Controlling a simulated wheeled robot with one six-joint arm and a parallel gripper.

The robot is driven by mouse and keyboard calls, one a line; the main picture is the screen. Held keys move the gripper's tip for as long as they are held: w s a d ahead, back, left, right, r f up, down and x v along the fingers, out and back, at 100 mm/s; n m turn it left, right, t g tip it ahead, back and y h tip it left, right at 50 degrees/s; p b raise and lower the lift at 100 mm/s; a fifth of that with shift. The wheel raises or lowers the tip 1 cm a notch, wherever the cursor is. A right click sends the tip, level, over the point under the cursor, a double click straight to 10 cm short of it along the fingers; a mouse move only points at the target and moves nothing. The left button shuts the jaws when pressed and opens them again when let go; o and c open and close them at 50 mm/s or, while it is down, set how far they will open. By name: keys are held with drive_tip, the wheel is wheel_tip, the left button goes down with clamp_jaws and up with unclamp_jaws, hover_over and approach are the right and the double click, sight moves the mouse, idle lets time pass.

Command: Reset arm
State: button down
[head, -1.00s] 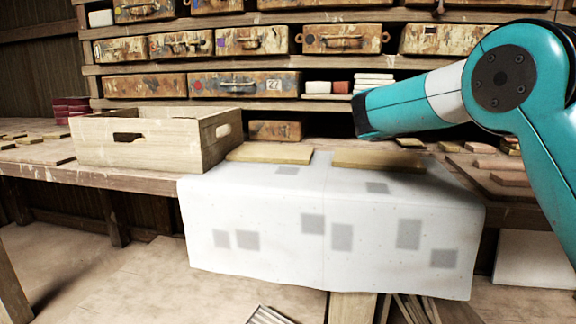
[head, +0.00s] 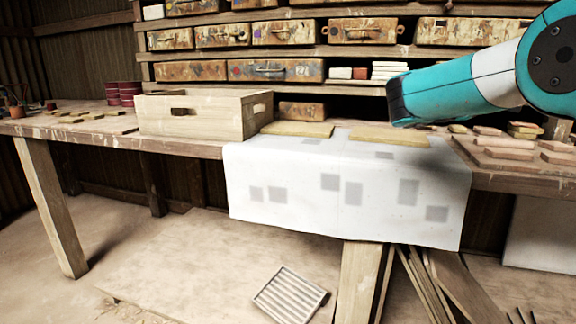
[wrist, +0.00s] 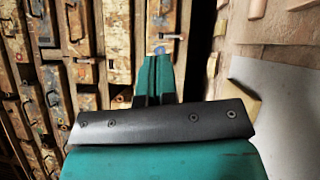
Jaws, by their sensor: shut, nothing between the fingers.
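My arm (head: 460,85) reaches in from the right in the head view, held above the workbench in front of the shelf. The gripper itself does not show clearly there. In the wrist view my gripper (wrist: 158,54) has its two teal fingers together with nothing between them. The fingers point toward the top of the picture, with the shelf of cases behind and to the left. No object touches them.
A wooden crate (head: 190,116) and two tan boards, the left (head: 298,130) and the right (head: 390,137), sit on the bench. A white spotted cloth (head: 290,222) hangs over its front. Worn cases (head: 276,71) fill the shelf behind.

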drive_tip(key=s+a+f+y, duration=0.1)
drive_tip(key=a+f+y, duration=0.1)
drive_tip(key=s+a+f+y, duration=0.1)
drive_tip(key=f+y, duration=0.1)
drive_tip(key=y, duration=0.1)
drive_tip(key=a+f+m+y, duration=0.1)
drive_tip(key=a+f+y, duration=0.1)
drive_tip(key=shift+s+a+f+y, duration=0.3)
drive_tip(key=shift+s+a+f, duration=0.05)
drive_tip(key=shift+s+f, duration=0.05)
drive_tip(key=s+a+f+g+y, duration=0.25)
drive_tip(key=s+a+f, duration=0.2)
drive_tip(key=s, duration=0.25)
drive_tip(key=s+a+f+m+g+y, duration=0.1)
drive_tip(key=s+a+f+g+y, duration=0.1)
drive_tip(key=s+a+f+y, duration=0.25)
drive_tip(key=s+a+f+g+y, duration=0.2)
drive_tip(key=s+a, duration=0.3)
drive_tip(key=s, duration=0.4)
drive_tip(key=s+a+f+g+y, duration=0.1)
drive_tip(key=s+a+g, duration=0.1)
drive_tip(key=s, duration=0.6)
drive_tip(key=s+a+f+g+y, duration=0.2)
drive_tip(key=s+a+g, duration=0.1)
drive_tip(key=s, duration=0.5)
wheel_tip(320, 180, up, 28)
drive_tip(key=s+p, duration=0.1)
drive_tip(key=p, duration=2.7)
drive_tip(key=shift+s+r, duration=0.25)
drive_tip(key=shift+s, duration=0.05)
